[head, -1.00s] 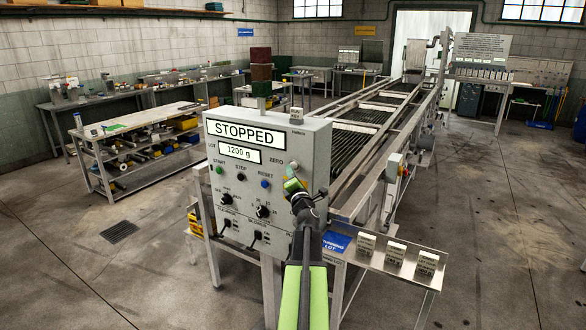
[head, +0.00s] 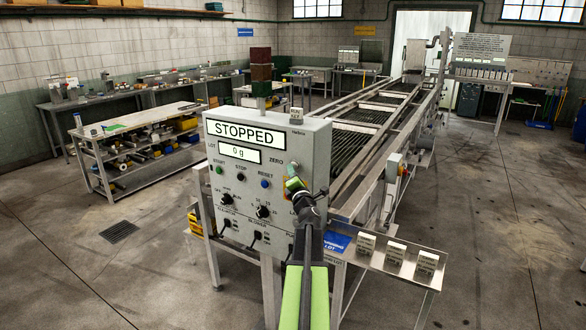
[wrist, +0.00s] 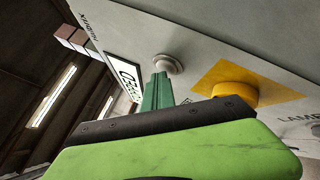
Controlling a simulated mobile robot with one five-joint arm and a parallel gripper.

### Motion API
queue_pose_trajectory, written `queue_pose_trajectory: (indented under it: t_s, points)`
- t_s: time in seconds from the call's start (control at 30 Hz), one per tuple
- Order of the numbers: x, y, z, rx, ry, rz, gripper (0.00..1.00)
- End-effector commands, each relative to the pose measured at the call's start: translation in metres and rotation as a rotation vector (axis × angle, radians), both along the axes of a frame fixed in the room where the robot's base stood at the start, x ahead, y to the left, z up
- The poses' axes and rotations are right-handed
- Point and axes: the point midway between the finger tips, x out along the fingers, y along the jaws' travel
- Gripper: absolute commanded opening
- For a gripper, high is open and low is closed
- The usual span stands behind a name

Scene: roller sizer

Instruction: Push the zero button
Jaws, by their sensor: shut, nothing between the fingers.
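The grey control panel (head: 225,180) faces me in the head view. Its upper display (head: 246,134) reads STOPPED and its lot display (head: 239,153) reads 0 g. The ZERO label sits at the panel's upper right, beside the pale round zero button (head: 293,166). In the wrist view the zero button (wrist: 168,65) is a white knob just beyond my fingertips. My gripper (head: 292,182) is shut and empty, its green fingers (wrist: 157,88) pointing at the button. I cannot tell whether they touch it.
A yellow plate with a round yellow button (wrist: 235,90) is close right of the fingers in the wrist view. START (head: 219,170), STOP (head: 241,177) and RESET (head: 264,184) buttons are left of my gripper. Dark knobs (head: 262,211) are below.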

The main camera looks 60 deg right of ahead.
Motion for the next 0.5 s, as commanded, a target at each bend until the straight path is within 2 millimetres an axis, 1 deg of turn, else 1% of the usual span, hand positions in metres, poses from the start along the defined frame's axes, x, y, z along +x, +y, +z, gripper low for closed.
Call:
queue_pose_trajectory:
  t_s: [0.23,0.5]
  points:
    - [0.000,0.002,0.000,0.001,0.001,-0.001,0.00]
    - [0.000,0.017,0.000,0.000,0.001,-0.001,0.00]
